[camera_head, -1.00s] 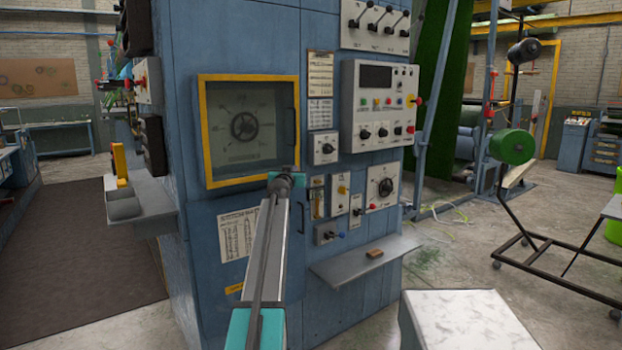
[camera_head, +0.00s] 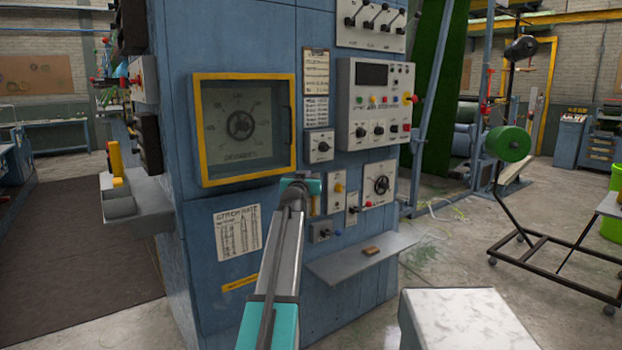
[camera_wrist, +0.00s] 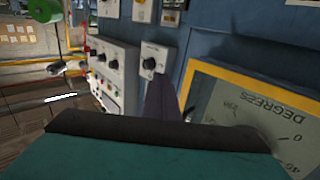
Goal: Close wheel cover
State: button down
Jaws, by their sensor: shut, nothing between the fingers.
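The wheel cover (camera_head: 196,135) is a yellow-framed clear panel on the blue cabinet, with a dark handle at its right edge. It looks closed or nearly so; a small gap cannot be ruled out. Behind it, the handwheel (camera_head: 240,125) sits within a dial. Part of the yellow frame (camera_wrist: 206,70) and the word DEGREES also show at the right of the wrist view. My gripper (camera_wrist: 165,88) is shut and empty, its dark fingers pointing toward the cabinet. In the head view, my wrist is right of and below the cover's lower right corner, and the fingers are hidden.
Right of the cover are a knob box (camera_head: 319,146) and a control panel (camera_head: 376,100). A shelf (camera_head: 340,262) with a small brown block (camera_head: 372,251) juts out below. A white-topped surface (camera_head: 465,320) stands at the front right.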

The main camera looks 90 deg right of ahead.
jog(key=shift+s+a, duration=0.8)
jog(key=shift+a, duration=0.25)
